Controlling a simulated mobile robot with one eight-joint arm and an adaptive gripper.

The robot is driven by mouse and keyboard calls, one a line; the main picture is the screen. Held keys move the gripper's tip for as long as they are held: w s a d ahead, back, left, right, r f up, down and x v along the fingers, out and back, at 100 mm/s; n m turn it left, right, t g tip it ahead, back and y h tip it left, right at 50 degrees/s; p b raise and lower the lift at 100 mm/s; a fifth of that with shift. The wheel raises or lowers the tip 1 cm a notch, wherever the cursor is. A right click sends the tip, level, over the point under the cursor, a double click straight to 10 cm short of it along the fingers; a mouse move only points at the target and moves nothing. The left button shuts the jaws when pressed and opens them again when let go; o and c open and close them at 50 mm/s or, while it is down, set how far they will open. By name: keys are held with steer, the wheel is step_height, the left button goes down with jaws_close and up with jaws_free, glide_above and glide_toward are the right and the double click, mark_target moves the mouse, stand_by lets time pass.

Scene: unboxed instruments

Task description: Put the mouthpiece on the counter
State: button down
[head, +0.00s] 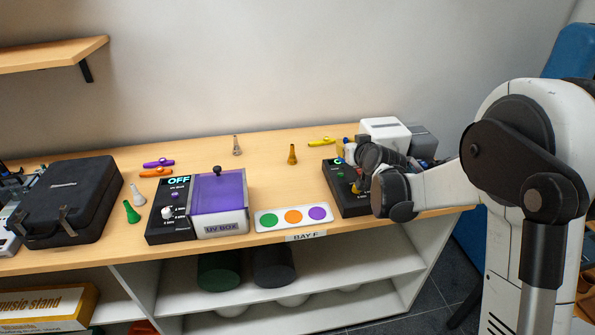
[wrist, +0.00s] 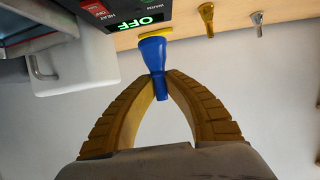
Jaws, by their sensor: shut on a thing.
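A blue mouthpiece (wrist: 153,55) is pinched between the brown fingertips of my gripper (wrist: 160,78) in the wrist view. Its wide end points to the top of that picture. In the head view my gripper (head: 350,148) is beside the black control box at the counter's right end, partly hidden by my arm. A small blue spot there seems to be the held mouthpiece. The wooden counter (head: 270,180) runs below it. Whether the mouthpiece touches the counter cannot be told.
A yellow kazoo (head: 321,141), an amber mouthpiece (head: 292,155) and a grey mouthpiece (head: 236,146) are on the back of the counter. The UV box (head: 218,203) and a coloured-dot card (head: 293,217) are nearer the front. A white appliance (head: 385,132) stands back right.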

steer(key=s+a+f+b, duration=0.1)
steer(key=a+f, duration=0.1)
steer(key=a, duration=0.1)
steer(key=s+a+f+b, duration=0.1)
steer(key=a+f, duration=0.1)
steer(key=a, duration=0.1)
steer(key=s+a+f+b, duration=0.1)
steer(key=a+f, duration=0.1)
steer(key=a, duration=0.2)
steer(key=shift+s+a+f+b, duration=0.1)
steer(key=shift+s+f+b, duration=0.15)
steer(key=shift+f+b, duration=0.05)
step_height(320, 180, down, 4)
steer(key=shift+f+b, duration=0.1)
steer(key=shift+b, duration=0.95)
steer(key=shift+r, duration=0.2)
steer(key=c, duration=1.9)
jaws_free()
steer(key=shift+f, duration=0.2)
steer(key=o, duration=0.4)
